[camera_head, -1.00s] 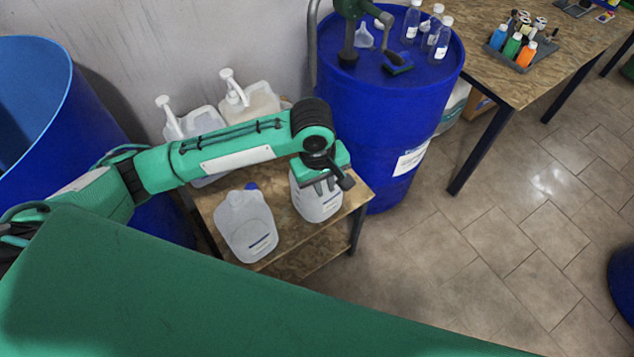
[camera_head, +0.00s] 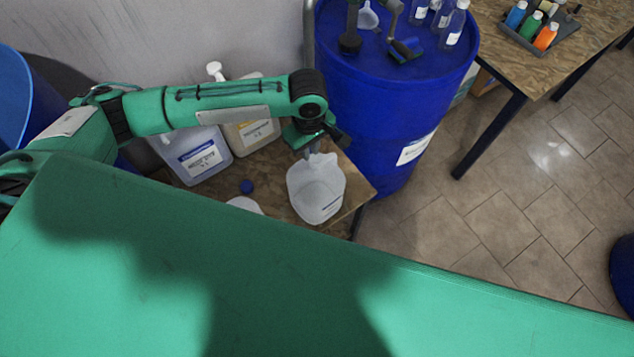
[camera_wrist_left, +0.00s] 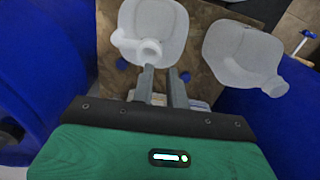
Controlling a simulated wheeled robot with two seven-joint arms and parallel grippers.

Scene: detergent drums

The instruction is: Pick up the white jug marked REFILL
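A white translucent jug (camera_head: 316,190) stands near the right end of the low wooden table, directly below my left gripper (camera_head: 311,151). A second white jug (camera_head: 244,204) stands to its left, mostly hidden by my green body. Their small labels are not readable, so I cannot tell which is marked REFILL. The left wrist view shows one jug (camera_wrist_left: 158,22) straight ahead of the left gripper (camera_wrist_left: 161,68), its mouth overlapping one fingertip, and another jug (camera_wrist_left: 240,52) to the right. The two fingers are apart with a narrow gap, nothing visibly clamped. Contact is unclear. My right gripper is not seen.
Two labelled canisters, one bluish (camera_head: 197,156) and one beige (camera_head: 252,133), stand behind on the low table (camera_head: 284,160). A tall blue drum (camera_head: 365,110) with bottles is close on the right. A blue cap (camera_head: 246,186) shows beside the second jug. Open floor lies right.

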